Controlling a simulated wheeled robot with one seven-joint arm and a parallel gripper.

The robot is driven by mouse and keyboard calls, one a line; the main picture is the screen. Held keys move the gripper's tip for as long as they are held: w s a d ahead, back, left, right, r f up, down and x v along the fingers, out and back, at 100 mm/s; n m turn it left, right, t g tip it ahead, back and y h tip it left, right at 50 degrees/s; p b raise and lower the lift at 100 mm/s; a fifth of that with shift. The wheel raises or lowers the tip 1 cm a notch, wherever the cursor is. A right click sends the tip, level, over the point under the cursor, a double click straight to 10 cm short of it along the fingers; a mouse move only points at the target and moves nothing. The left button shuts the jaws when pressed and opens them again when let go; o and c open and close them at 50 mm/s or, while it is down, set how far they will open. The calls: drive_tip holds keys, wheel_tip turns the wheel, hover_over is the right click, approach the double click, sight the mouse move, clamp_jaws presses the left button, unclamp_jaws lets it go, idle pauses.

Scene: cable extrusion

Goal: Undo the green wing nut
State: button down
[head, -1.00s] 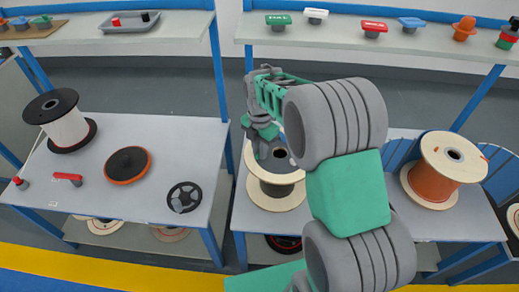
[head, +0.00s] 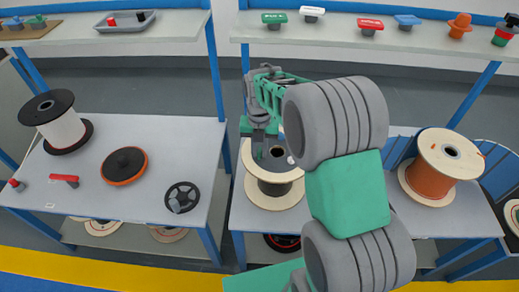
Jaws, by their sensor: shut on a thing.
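My gripper (head: 259,150) points down at the near middle spool (head: 278,203), which has pale wooden flanges and a dark hub. Its fingertips are at the left of the hub's top, in front of the spool's upper flange. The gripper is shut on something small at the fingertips. The green wing nut cannot be made out apart from the green and grey gripper; it is hidden between or behind the fingers. My forearm covers the right side of the spool.
An orange cable spool (head: 432,180) stands to the right. The left table holds a white spool (head: 62,130), an orange-rimmed disc (head: 124,165), a black handwheel (head: 182,197) and a red-handled part (head: 64,180). Several knobs, one a green knob (head: 274,18), sit on the shelf above.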

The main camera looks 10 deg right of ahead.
sight(260, 152)
idle(0.4)
drive_tip(key=c, duration=1.5)
unclamp_jaws()
drive_tip(key=shift+r, duration=0.1)
wheel_tip(260, 152, up, 8)
drive_tip(key=shift+f+b, duration=0.15)
drive_tip(key=shift+b, duration=0.15)
